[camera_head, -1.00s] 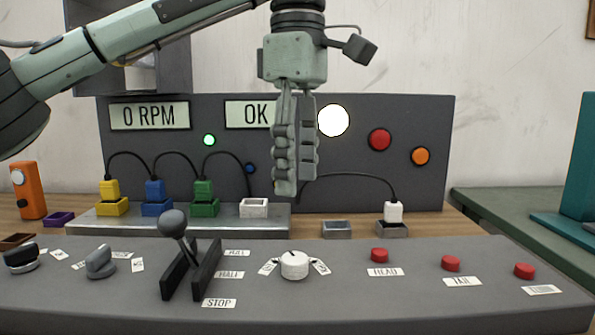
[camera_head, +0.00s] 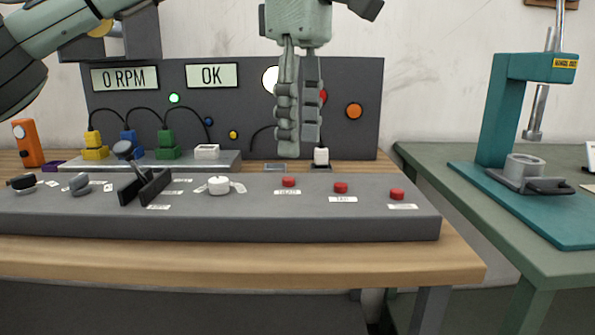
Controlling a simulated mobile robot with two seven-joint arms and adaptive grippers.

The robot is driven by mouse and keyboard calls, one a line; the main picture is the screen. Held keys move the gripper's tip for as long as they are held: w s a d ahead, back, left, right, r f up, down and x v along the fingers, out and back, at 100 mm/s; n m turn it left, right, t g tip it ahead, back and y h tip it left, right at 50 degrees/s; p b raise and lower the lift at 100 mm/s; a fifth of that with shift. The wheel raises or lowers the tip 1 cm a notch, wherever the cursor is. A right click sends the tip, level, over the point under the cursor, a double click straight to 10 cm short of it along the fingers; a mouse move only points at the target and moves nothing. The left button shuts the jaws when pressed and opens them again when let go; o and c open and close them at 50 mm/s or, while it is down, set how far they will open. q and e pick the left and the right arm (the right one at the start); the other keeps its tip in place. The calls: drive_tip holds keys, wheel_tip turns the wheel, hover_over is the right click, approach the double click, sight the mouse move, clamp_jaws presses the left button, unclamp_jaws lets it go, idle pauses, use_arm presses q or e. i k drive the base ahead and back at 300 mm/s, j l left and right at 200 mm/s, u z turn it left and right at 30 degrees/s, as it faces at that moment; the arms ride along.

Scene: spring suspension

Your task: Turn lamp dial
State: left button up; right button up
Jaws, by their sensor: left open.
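A round white dial (camera_head: 218,186) sits on top of the grey console (camera_head: 330,220), between small white labels too small to read. A grey knob (camera_head: 80,185) and a black knob (camera_head: 23,182) stand farther left; I cannot tell from the labels which one is the lamp dial. My left gripper (camera_head: 298,140) hangs fingers down in front of the upright panel, above and to the right of the white dial. It is open, with a narrow gap between its fingers, and holds nothing. It partly covers a lit white lamp (camera_head: 270,78) and a red lamp (camera_head: 324,96). My right gripper is out of view.
A lever (camera_head: 125,150) in a black gate stands left of the white dial. Several red buttons, including the middle one (camera_head: 341,188), line the console's right side. Coloured plugs with cables stand behind. A teal press (camera_head: 500,110) stands on the green table at right.

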sight(218, 185)
drive_tip(key=k+l, duration=0.3)
drive_tip(key=l, duration=0.15)
drive_tip(key=k+l, duration=0.3)
drive_tip(key=l, duration=0.2)
drive_tip(key=k+l, duration=0.3)
drive_tip(key=l, duration=0.15)
